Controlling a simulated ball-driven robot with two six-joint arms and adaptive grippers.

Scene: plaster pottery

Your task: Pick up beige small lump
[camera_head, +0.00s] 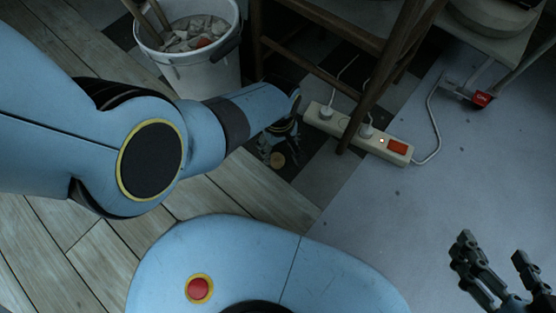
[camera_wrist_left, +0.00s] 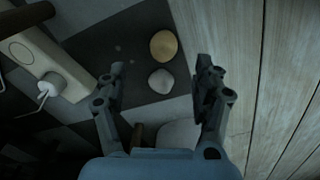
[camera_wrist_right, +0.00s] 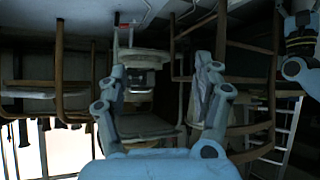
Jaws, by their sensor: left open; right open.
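The beige small lump (camera_wrist_left: 163,44) lies on a dark floor tile in the left wrist view, just beyond the fingertips. The left gripper points down at the floor, open and empty. Its fingers are mostly hidden by the wrist in the head view. My right gripper (camera_head: 493,250) is open and empty at the lower right, away from the lump.
A white power strip (camera_head: 358,133) with plugs and a cable lies close beside the left gripper. A wooden stool (camera_head: 325,38) stands over it. A white bucket of plaster pieces (camera_head: 202,75) stands at the back left. Grey floor at the right is mostly clear.

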